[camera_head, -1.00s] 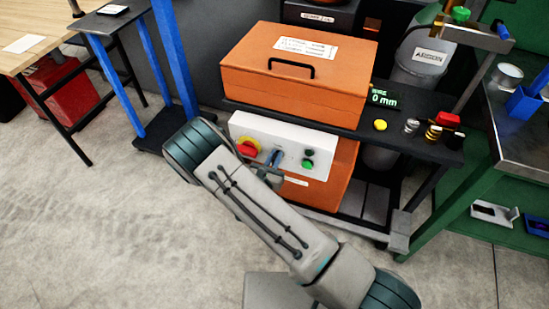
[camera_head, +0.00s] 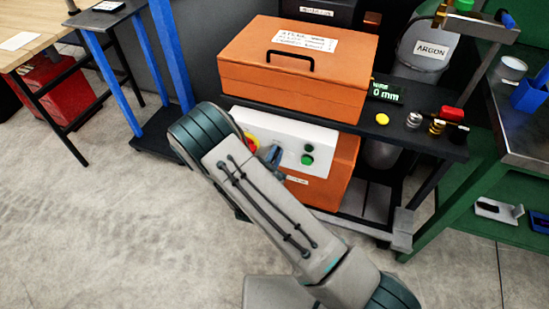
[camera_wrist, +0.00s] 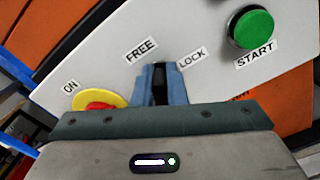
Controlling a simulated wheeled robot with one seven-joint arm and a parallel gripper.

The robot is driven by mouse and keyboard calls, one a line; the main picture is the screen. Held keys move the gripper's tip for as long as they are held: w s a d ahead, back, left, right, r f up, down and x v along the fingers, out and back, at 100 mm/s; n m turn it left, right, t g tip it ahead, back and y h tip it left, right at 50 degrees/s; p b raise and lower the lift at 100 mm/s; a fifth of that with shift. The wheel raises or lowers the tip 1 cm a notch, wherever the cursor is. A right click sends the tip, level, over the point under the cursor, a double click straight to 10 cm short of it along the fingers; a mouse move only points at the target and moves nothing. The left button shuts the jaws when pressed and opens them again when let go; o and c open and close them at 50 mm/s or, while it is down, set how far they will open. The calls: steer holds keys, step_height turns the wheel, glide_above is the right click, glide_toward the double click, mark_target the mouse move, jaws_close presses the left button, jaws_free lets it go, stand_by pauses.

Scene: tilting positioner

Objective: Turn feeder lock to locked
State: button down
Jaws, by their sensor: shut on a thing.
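The feeder lock is a black lever (camera_wrist: 160,82) on the white control panel (camera_wrist: 205,70). In the wrist view it points up between the FREE label (camera_wrist: 141,50) and the LOCK label (camera_wrist: 192,58). My gripper (camera_wrist: 161,80) has its two blue fingers shut on the lever, one on each side. The lever's base is hidden behind my gripper body. In the head view, my gripper (camera_head: 273,155) is at the white panel (camera_head: 325,137), and the lever itself cannot be made out there.
A red and yellow knob (camera_wrist: 98,101) marked ON sits close left of my gripper. A green START button (camera_wrist: 252,28) is to the right. An orange case (camera_head: 290,75) stands above the panel. A dark bench (camera_head: 415,128) holds a yellow button (camera_head: 382,119). Open floor (camera_head: 90,230) lies left.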

steer(key=m+b, duration=0.1)
steer(key=m, duration=0.1)
steer(key=m+b, duration=0.1)
steer(key=b, duration=0.1)
steer(key=shift+s+d+f+m, duration=0.1)
steer(key=shift+d+f+m, duration=0.05)
steer(key=shift+f+m, duration=0.25)
steer(key=m+b, duration=0.2)
steer(key=b, duration=0.1)
steer(key=m+b, duration=0.1)
steer(key=shift+d+f+m+b, duration=0.1)
steer(key=shift+f+m+b, duration=0.15)
steer(key=shift+m+b, duration=0.05)
steer(key=m+b, duration=0.4)
steer(key=b, duration=0.2)
steer(key=shift+m+b, duration=0.4)
steer(key=c, duration=1.5)
jaws_free()
steer(key=shift+s, duration=0.1)
steer(key=shift+o, duration=0.2)
steer(key=v, duration=1.3)
steer(key=shift+s+p, duration=0.4)
